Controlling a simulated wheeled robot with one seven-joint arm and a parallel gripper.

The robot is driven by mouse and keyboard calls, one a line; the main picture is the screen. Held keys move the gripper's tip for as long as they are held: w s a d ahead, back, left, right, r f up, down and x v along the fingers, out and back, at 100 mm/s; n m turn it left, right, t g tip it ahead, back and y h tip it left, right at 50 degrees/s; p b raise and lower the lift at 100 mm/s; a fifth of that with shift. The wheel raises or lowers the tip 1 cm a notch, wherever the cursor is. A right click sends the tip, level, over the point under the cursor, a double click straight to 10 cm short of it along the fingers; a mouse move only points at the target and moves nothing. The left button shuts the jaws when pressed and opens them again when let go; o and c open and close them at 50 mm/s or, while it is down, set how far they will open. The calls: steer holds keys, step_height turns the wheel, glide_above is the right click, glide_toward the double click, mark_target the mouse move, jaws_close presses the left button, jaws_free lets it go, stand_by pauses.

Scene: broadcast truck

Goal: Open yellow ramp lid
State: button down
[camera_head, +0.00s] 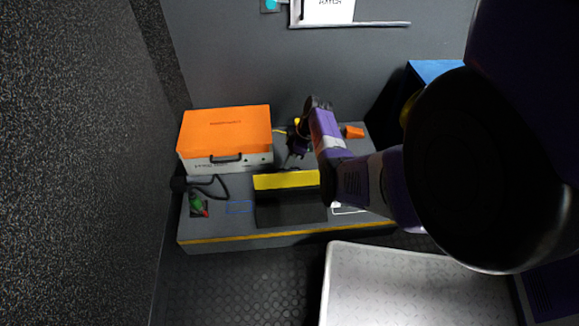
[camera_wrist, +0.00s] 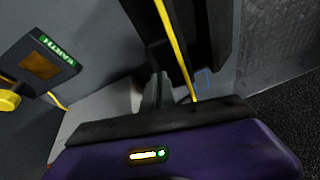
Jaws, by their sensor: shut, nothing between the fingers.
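The yellow ramp lid (camera_head: 286,181) shows in the head view as a yellow strip along the far side of a dark box-like body (camera_head: 290,208) on the bench. In the wrist view a thin yellow edge (camera_wrist: 174,45) runs down beside black panels, just right of my fingers. My gripper (camera_head: 291,162) is just behind the yellow strip, pointing down toward the bench. In the wrist view my gripper (camera_wrist: 155,95) is shut and empty, close to the yellow edge. I cannot tell whether the fingers touch the lid. My forearm hides the right end of the strip.
An orange-topped case (camera_head: 226,130) stands left of my gripper on the bench (camera_head: 215,237). A green and red item (camera_head: 198,205) and a dark cable lie at the left. An orange object (camera_head: 354,132) sits at the back right. A wall panel (camera_wrist: 42,65) shows in the wrist view.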

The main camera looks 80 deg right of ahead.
steer(key=shift+d+f, duration=0.2)
steer(key=shift+d, duration=0.05)
stand_by(0.5)
